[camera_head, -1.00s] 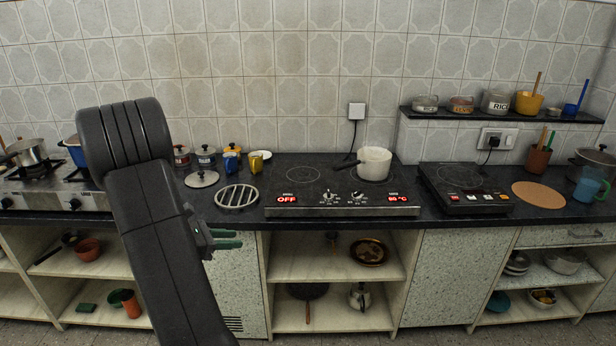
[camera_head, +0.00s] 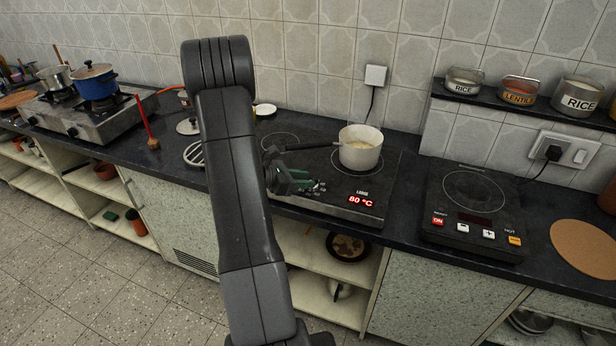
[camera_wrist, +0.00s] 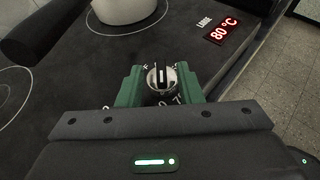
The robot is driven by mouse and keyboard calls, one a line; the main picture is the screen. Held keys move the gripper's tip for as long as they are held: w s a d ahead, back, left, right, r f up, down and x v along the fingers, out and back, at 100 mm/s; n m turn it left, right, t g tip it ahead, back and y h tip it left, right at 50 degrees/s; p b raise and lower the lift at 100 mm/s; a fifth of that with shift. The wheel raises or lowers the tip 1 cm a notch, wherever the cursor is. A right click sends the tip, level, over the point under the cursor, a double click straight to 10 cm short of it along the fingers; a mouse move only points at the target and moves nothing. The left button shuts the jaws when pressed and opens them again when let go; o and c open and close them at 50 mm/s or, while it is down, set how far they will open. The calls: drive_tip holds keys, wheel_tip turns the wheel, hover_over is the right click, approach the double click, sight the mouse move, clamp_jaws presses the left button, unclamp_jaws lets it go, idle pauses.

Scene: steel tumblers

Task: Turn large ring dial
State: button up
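The large ring dial (camera_wrist: 161,78) is a silver knob with a dark bar grip on the black hob's front panel. In the wrist view it sits between the two green fingers of my gripper (camera_wrist: 160,84). The fingers are spread to either side of it, very close; I see no clear grip on it. In the head view my gripper (camera_head: 296,180) is low over the hob's front edge, and the dial is mostly hidden there. The red display (camera_head: 361,201) beside it reads 80 °C, marked LARGE, also in the wrist view (camera_wrist: 221,30).
A white pot (camera_head: 360,148) stands on the hob's right ring, its dark handle reaching left over the hob near my gripper. A separate induction plate (camera_head: 470,205) is to the right.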

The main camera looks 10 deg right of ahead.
drive_tip(key=shift+x, duration=1.05)
drive_tip(key=shift+r, duration=0.1)
clamp_jaws()
drive_tip(key=shift+s+b, duration=0.1)
drive_tip(key=shift+b, duration=0.3)
